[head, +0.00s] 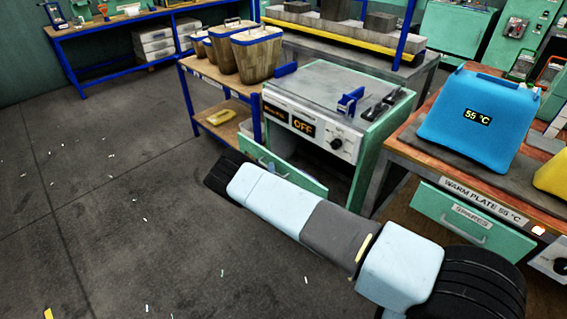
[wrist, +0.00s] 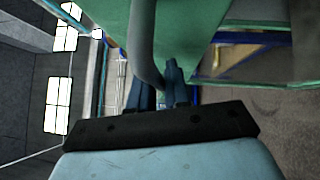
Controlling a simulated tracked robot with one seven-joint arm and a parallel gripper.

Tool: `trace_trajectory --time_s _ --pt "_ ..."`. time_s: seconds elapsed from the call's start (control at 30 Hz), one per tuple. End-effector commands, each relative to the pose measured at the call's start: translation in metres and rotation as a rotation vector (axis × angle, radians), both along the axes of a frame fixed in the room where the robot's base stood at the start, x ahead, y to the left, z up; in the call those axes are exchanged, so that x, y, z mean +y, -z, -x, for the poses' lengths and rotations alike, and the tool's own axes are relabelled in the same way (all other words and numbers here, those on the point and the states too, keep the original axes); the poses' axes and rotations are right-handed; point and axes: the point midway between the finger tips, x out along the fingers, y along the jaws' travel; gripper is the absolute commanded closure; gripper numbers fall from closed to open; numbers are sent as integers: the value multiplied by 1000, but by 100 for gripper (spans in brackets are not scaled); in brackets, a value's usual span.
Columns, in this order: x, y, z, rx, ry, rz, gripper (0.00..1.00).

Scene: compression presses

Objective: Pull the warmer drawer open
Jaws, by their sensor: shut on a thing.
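The warmer (head: 310,110) is a grey-topped unit with a dial and a display reading OFF. Its green drawer front (head: 312,184) stands out from the body below, with a dark gap behind it, so the drawer is at least partly open. The green drawer panel (wrist: 190,35) lies just beyond. How far the drawer is out is hard to tell.
A wooden shelf with blue posts (head: 232,130) stands close left of the drawer and holds several buckets (head: 256,55). A bench with a blue 55 °C block (head: 480,118) and a closed green drawer (head: 440,205) is at right.

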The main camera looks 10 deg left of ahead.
Motion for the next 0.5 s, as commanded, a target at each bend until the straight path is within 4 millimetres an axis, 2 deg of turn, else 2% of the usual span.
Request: trace_trajectory --time_s 0.03,0.2,0.5 --pt "8 5 15 11 -1 4 100" --pt "35 6 50 12 0 5 100" --pt "70 6 96 13 2 3 100"
